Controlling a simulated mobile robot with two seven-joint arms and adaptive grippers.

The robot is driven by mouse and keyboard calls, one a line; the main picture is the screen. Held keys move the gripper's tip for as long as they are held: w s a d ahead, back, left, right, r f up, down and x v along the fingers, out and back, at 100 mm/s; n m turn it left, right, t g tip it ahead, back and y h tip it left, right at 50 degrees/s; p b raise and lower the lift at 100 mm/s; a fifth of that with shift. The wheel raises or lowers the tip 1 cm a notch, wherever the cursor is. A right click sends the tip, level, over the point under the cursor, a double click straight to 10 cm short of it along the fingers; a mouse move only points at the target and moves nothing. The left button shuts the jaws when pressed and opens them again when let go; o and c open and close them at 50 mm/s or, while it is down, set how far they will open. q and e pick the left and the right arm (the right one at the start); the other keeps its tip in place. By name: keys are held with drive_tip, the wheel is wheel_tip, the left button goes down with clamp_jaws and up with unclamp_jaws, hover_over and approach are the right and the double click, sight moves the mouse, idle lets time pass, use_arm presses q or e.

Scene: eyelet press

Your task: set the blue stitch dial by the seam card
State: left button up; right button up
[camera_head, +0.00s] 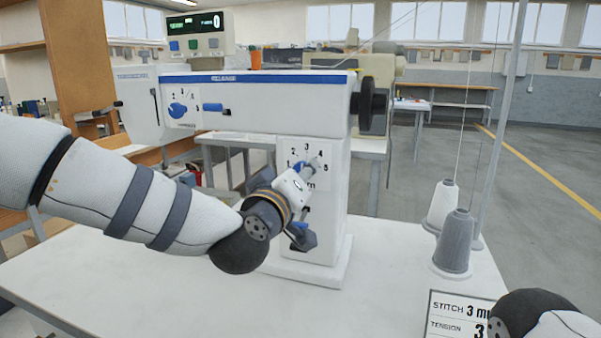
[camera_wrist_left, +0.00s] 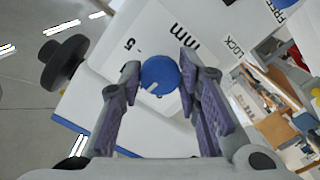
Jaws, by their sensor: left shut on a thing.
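The blue stitch dial (camera_wrist_left: 161,73) is on the white machine's column, between my left gripper's fingers. In the head view, the numbered stitch plate (camera_head: 307,150) shows 1 to 5 in an arc, 3 at the top; my gripper covers most of the dial. My left gripper (camera_head: 309,166) is shut on the dial; it also shows in the wrist view (camera_wrist_left: 158,84). The seam card (camera_head: 458,306) reads STITCH 3 mm and TENSION 3, its right part hidden. My right gripper is out of view.
A second blue dial (camera_head: 178,109) and a blue lever (camera_head: 215,108) sit on the machine's arm. LOCK and FREE labels (camera_wrist_left: 233,46) are beside the stitch plate. A black handwheel (camera_head: 369,101) and grey thread cone (camera_head: 453,240) stand right.

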use_arm(q)
drive_tip(key=shift+n, duration=0.4)
drive_tip(key=o, duration=1.1)
drive_tip(key=shift+o, duration=0.2)
drive_tip(key=v, duration=1.2)
